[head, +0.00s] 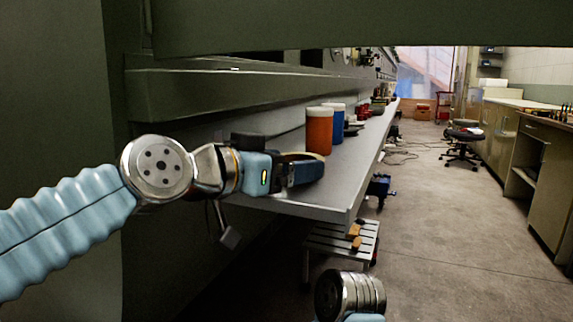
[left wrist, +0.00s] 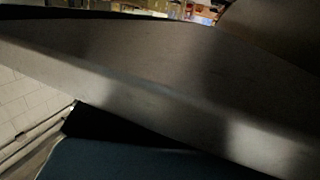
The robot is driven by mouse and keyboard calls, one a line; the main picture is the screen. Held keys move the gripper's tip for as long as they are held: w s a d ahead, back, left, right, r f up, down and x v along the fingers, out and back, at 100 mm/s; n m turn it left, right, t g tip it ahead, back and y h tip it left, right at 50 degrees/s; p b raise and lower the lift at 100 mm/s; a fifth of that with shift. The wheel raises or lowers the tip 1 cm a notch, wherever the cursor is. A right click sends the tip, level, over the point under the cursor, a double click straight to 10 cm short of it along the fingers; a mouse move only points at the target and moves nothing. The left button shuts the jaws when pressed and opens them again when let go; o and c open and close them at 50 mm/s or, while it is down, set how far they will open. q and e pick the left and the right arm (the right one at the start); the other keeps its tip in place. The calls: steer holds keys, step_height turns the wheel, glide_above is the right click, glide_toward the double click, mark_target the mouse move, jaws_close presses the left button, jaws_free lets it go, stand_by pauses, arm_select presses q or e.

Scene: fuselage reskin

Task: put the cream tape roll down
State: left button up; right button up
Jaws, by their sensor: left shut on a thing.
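My left gripper (head: 312,170) is over the near end of the grey shelf (head: 355,170), shut on the cream tape roll (head: 297,155). Only a narrow tan edge of the roll shows above the dark fingers in the head view; the rest is hidden. In the left wrist view a large, shadowed grey-brown curved surface (left wrist: 150,75) fills the middle, probably the roll close up. A dark blue finger part lies below it. I cannot tell whether the roll touches the shelf. My right gripper is out of view; only part of my right arm shows.
An orange can (head: 319,132) and a blue can (head: 336,118) with white lids stand on the shelf just beyond my left gripper. Red items (head: 362,111) stand farther back. A slatted step stool (head: 340,238) is below the shelf edge. The aisle floor at right is open.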

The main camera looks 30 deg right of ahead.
arm_select(q)
steer(key=o, duration=1.1)
steer(key=shift+f, duration=0.1)
steer(key=shift+r, duration=0.2)
steer(key=shift+b+v, duration=1.5)
steer(key=shift+v, duration=4.5)
steer(key=shift+f, duration=0.1)
